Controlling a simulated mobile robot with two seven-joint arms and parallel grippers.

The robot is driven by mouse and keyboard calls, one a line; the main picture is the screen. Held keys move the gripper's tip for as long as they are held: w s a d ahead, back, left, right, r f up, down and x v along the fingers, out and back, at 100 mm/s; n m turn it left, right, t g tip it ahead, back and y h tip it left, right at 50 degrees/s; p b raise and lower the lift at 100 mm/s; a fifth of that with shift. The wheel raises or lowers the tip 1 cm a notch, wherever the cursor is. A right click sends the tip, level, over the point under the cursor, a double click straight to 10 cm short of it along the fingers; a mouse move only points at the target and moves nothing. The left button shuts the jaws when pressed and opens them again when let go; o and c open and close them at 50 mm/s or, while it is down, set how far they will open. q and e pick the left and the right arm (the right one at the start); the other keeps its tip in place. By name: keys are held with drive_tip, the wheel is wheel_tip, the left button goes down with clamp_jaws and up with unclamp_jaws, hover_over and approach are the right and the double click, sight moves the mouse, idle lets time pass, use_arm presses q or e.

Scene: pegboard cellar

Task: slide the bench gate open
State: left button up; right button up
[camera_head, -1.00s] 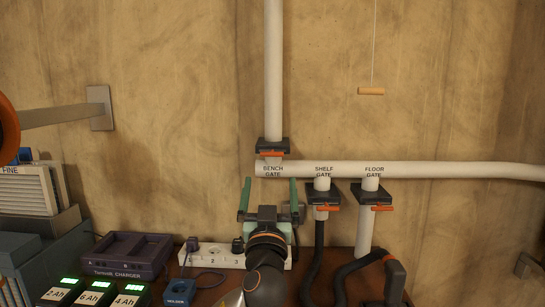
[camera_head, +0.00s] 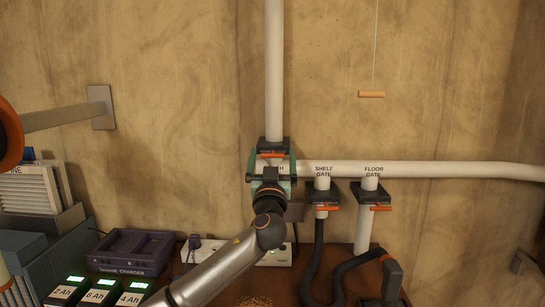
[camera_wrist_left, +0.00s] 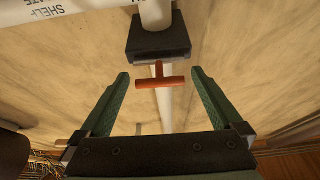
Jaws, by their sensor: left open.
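The bench gate (camera_head: 272,144) is a dark block on the white vertical pipe, just above the horizontal pipe. Its orange T-shaped handle (camera_head: 270,155) points toward me. My left gripper (camera_head: 272,160) is raised in front of it, with one green finger on each side; the gripper covers most of the gate's label. In the left wrist view, the handle (camera_wrist_left: 160,82) sits between the two open fingertips (camera_wrist_left: 160,74), with a visible gap on both sides. The gate block (camera_wrist_left: 157,38) is just beyond it. My right gripper is not in view.
The shelf gate (camera_head: 321,195) and floor gate (camera_head: 371,193), with similar orange handles, hang to the right. Below are a charger (camera_head: 131,252), several batteries, a power strip (camera_head: 199,250) and dark hoses. A cord with a wooden pull (camera_head: 371,94) hangs at upper right.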

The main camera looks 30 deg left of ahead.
use_arm(q)
drive_tip(key=shift+c, duration=0.4)
clamp_jaws()
idle(0.4)
